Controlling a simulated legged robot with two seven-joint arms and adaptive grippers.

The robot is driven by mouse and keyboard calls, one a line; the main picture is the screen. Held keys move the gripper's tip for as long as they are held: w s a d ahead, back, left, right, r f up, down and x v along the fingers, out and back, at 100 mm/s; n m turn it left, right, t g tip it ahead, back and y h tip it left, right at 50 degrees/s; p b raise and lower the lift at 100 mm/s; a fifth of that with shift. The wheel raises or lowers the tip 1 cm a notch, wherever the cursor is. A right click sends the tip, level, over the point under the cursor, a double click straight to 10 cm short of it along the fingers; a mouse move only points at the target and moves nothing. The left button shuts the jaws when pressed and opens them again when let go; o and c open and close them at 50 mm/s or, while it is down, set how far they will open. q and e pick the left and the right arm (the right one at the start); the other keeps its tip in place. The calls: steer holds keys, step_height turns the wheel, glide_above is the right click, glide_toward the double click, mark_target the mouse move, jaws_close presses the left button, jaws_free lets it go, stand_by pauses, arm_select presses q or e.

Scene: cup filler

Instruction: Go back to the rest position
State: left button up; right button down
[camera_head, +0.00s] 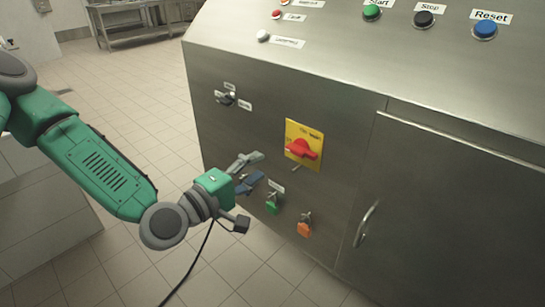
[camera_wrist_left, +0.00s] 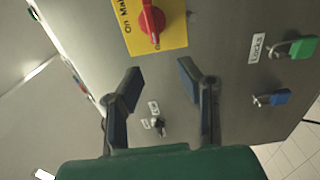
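My left gripper (camera_head: 258,168) is in front of the grey metal machine's front panel, below and left of the red rotary switch (camera_head: 302,149) on its yellow plate. In the left wrist view the two fingers of the left gripper (camera_wrist_left: 160,82) are spread apart with nothing between them. My right gripper is not in view.
A green padlock (camera_head: 272,206) and an orange padlock (camera_head: 304,229) hang on the panel near the gripper. A blue padlock (camera_wrist_left: 280,97) shows in the wrist view. A door handle (camera_head: 367,223) stands out at right. Open tiled floor (camera_head: 140,85) lies left of the machine.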

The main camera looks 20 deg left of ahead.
arm_select(q)
steer(key=shift+v, duration=1.05)
steer(key=shift+f, duration=0.1)
steer(key=s+d+f+m+g, duration=0.3)
steer(key=s+f+m+g, duration=0.15)
steer(key=f, duration=0.35)
steer(key=s+d+f+m+g, duration=0.35)
steer(key=s+f, duration=0.25)
steer(key=f, duration=0.2)
steer(key=s+a+f+m+g+y, duration=0.3)
steer(key=s+a+f+g, duration=0.1)
steer(key=s, duration=0.3)
steer(key=s+a+f+m+g+y+p, duration=0.1)
steer(key=s+a+f+m+g+y, duration=0.2)
steer(key=s+a+f, duration=0.3)
steer(key=shift+s+a+m+g, duration=0.4)
steer(key=shift+s+a+g, duration=0.25)
steer(key=shift+s, duration=0.5)
